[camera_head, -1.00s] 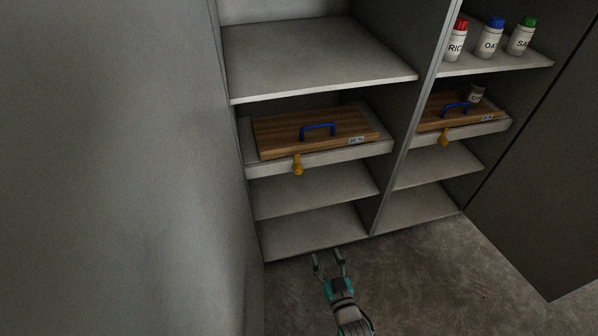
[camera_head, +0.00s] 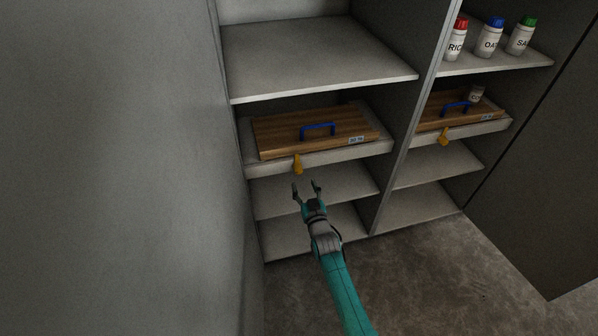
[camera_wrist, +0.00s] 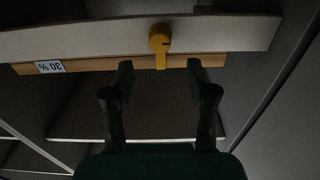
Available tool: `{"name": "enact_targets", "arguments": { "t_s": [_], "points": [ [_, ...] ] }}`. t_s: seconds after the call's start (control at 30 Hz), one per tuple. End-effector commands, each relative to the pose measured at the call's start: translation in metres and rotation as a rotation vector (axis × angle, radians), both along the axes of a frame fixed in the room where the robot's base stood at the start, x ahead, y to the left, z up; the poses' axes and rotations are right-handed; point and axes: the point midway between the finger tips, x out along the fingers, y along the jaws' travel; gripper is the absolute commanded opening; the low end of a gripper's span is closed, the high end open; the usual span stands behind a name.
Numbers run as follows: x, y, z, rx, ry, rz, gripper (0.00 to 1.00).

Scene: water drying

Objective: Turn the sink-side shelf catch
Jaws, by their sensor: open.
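Two yellow catches show on shelf front edges. The left catch (camera_head: 298,164) hangs down from the front edge of the left shelf, below a wooden board (camera_head: 285,132) with a blue handle. The right catch (camera_head: 444,136) is on the right shelf edge, below another board. Which one is sink-side cannot be told, as no sink shows. My gripper (camera_head: 307,187) is open and empty, just below and in front of the left catch, apart from it. In the wrist view a yellow catch (camera_wrist: 160,42) sits beyond and between the open fingers (camera_wrist: 158,66), its lever pointing toward them.
A vertical divider (camera_head: 408,115) separates the two shelf bays. A grey wall (camera_head: 120,170) stands close on the left. Several bottles (camera_head: 490,38) stand on the upper right shelf, and a small jar (camera_head: 476,94) stands by the right board. The lower shelves are empty.

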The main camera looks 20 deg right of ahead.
Motion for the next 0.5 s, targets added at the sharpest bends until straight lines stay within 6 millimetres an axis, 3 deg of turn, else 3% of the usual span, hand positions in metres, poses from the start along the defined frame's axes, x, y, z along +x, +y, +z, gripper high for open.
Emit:
{"name": "enact_targets", "arguments": {
  "t_s": [0.2, 0.5],
  "points": [
    [0.035, 0.000, 0.001, 0.000, 0.000, 0.000, 0.57],
    [0.069, 0.000, 0.000, 0.000, 0.000, 0.000, 0.57]
  ]
}}
